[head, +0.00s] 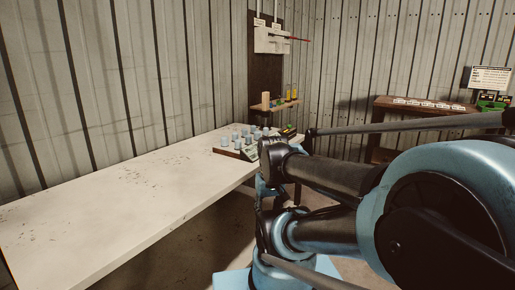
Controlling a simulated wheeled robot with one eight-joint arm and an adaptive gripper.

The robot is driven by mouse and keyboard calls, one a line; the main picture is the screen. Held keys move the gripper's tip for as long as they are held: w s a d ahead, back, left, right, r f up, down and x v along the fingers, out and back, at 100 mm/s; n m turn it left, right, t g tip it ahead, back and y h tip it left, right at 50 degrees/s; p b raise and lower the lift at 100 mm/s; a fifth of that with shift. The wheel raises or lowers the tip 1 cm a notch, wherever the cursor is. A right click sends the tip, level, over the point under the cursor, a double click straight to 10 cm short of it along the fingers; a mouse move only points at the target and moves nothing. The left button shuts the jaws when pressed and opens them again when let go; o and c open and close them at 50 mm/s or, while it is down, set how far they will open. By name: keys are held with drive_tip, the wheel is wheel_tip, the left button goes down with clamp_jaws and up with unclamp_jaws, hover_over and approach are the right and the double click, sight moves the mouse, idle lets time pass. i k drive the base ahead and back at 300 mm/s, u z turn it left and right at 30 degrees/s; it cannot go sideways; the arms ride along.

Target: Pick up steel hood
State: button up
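I cannot make out a steel hood for certain. Several small grey-blue pieces (237,134) stand in a group at the far end of the white table (90,210). They are too small to tell whether any of them is the steel hood. My blue and black arm fills the right foreground and hides the area just right of that group. I cannot see my gripper's fingers in this view.
Behind the group, a small wooden shelf (275,106) holds upright yellow and tan pieces. A wooden bench (385,120) with a row of pale items, a sign (490,79) and a green device (492,101) stands at the right. The table's near part is bare.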

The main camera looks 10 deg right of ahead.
sight(265, 120)
drive_tip(key=k, duration=1.3)
drive_tip(key=z, duration=0.55)
drive_tip(key=i, duration=1.7)
drive_tip(key=u, duration=0.55)
